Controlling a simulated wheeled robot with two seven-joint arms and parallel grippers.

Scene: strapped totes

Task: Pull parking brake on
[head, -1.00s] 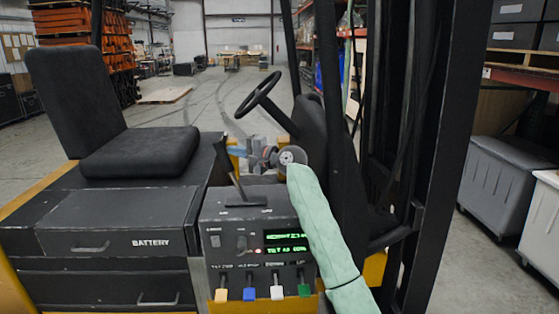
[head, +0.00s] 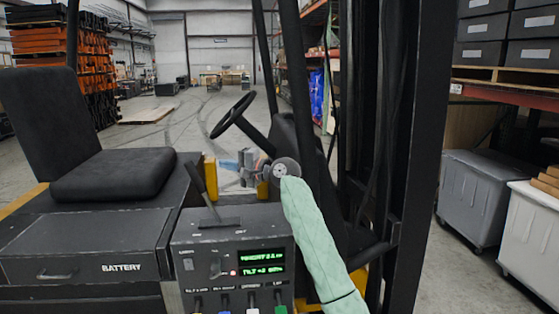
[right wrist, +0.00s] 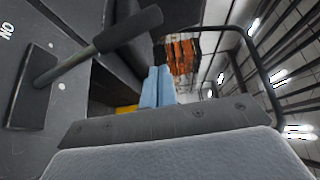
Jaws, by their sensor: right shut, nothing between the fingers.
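A black lever (head: 201,188) stands tilted on top of the dark control console (head: 190,232) beside the seat. In the right wrist view the lever (right wrist: 95,48) shows large at the left, with a thick dark grip on its end. My right gripper (head: 226,164), with light blue fingers, is just right of the lever's top in the head view. Its fingers (right wrist: 157,85) are shut and empty. The lever appears apart from the fingers, not between them. My left gripper is not in view.
The steering wheel (head: 232,116) and its column stand behind my right gripper. The black seat (head: 112,172) is at the left and the dark mast (head: 408,150) at the right. The console has a green-lit display (head: 262,263) and several small coloured levers below it.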

